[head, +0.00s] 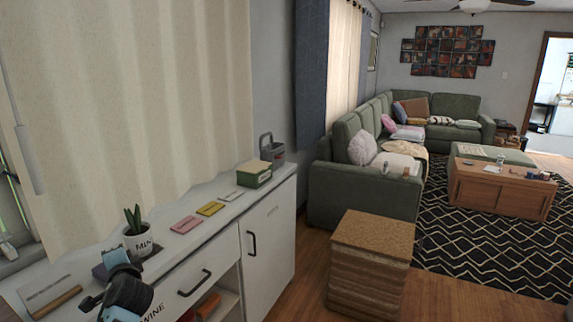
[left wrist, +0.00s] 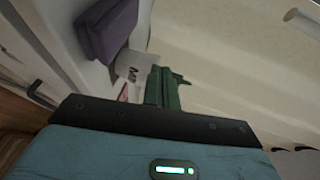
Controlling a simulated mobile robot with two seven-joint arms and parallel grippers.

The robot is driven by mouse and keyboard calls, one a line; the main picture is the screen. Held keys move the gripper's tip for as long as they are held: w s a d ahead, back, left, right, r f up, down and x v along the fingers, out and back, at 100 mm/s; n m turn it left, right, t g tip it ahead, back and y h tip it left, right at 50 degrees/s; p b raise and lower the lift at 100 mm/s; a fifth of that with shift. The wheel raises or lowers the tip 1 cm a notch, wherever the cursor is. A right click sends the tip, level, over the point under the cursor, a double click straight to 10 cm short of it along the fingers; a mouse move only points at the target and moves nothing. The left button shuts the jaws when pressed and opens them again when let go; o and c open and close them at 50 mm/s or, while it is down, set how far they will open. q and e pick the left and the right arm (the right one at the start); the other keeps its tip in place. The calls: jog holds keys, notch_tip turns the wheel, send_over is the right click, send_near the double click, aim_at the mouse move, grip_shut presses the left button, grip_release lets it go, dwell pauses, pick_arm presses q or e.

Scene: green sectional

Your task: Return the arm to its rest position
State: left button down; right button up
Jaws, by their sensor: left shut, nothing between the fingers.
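My left arm's teal and black end (head: 125,290) is low at the left of the head view, over the near end of the white cabinet. In the left wrist view the dark bar of my left gripper (left wrist: 155,122) crosses the picture above its teal body. The gripper is shut with nothing held; its fingertips are not clear. A potted green plant (head: 133,219) in a white lettered pot (head: 143,240) stands just beyond the arm. Its green leaves (left wrist: 165,88) show close in front of the gripper in the left wrist view. My right gripper is not in view.
The white cabinet (head: 268,227) runs along the curtained window. Pink (head: 187,224) and yellow (head: 210,208) flat items, a green box (head: 254,177) and a grey container (head: 272,152) sit on it. A wooden block-like stand (head: 370,262) is right of it. Open floor lies between.

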pick_arm(q)
jog(key=s+d+f+h, duration=0.4)
jog(key=s+d+f, duration=0.4)
jog(key=f, duration=0.4)
jog(key=s+d+f+h, duration=0.4)
jog(key=s+d+f, duration=0.2)
jog(key=s+f, duration=0.5)
jog(key=s+d+f+n+g+h, duration=0.1)
jog(key=s+d, duration=0.3)
jog(key=s, duration=0.4)
jog(key=s+d+f+n+g+h, duration=0.1)
jog(key=s+d+f+n+h, duration=0.1)
jog(key=s, duration=0.6)
jog(key=s+d+f+n+g+h+p, duration=0.1)
jog(key=s+d+f+n+h, duration=0.1)
jog(key=s+d, duration=0.5)
jog(key=shift+s+f+n, duration=0.7)
jog(key=shift+s+f, duration=0.2)
jog(key=shift+s, duration=0.15)
jog(key=shift+s+a, duration=0.1)
jog(key=shift+a, duration=0.1)
